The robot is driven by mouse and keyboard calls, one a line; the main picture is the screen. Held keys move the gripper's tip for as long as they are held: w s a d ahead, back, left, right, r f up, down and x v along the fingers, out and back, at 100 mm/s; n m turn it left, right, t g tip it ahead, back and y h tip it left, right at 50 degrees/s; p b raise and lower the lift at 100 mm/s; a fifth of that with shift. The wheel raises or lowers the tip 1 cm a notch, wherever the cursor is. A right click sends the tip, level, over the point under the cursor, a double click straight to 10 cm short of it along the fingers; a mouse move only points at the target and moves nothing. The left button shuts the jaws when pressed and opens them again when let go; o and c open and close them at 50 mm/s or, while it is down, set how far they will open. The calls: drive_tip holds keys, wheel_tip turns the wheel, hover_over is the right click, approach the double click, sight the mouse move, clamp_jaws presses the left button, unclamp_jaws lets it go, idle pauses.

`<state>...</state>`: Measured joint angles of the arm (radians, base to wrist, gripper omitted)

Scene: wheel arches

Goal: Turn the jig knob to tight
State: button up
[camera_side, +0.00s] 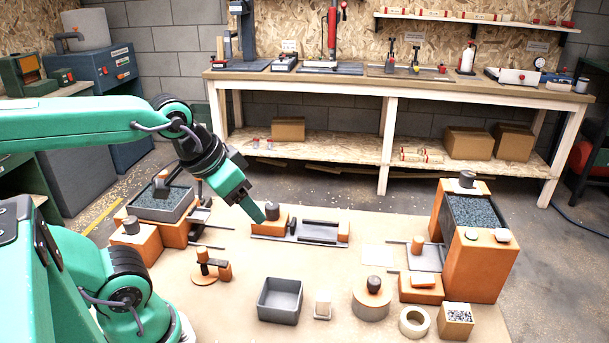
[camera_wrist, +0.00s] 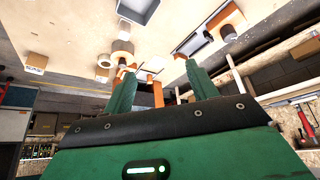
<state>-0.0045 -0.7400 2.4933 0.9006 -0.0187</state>
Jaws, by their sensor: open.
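Several dark knobs show in the side view, and I cannot tell for sure which is the jig knob. One dark knob (camera_side: 272,210) stands on an orange block at the left end of a low railed fixture (camera_side: 318,231). Another dark knob (camera_side: 374,284) stands on a round orange-topped drum (camera_side: 371,305) at the front. My gripper (camera_side: 256,213) points down and right, its tip beside the first knob in the picture; whether they touch is unclear. In the wrist view, my gripper (camera_wrist: 163,76) has its two green fingers apart, with nothing clearly held between them.
A grey open box (camera_side: 280,300) and a small pale block (camera_side: 323,304) stand at the front. An orange bin stand (camera_side: 487,262) rises at the right. A grey tray of chips (camera_side: 160,203) stands at the left. A white ring (camera_side: 414,322) lies near the front edge.

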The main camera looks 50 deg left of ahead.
drive_tip(key=w+n, duration=0.1)
drive_tip(key=n+g, duration=0.5)
drive_tip(key=n, duration=2)
hover_over(272, 205)
drive_tip(key=f, duration=1.1)
drive_tip(key=shift+s+d+f, duration=0.1)
drive_tip(key=shift+d, duration=0.25)
drive_tip(key=shift+a+f+n+g, duration=0.3)
drive_tip(key=shift+a+f+n, duration=0.1)
drive_tip(key=shift+a+f, duration=0.05)
drive_tip(key=shift+f, duration=3.9)
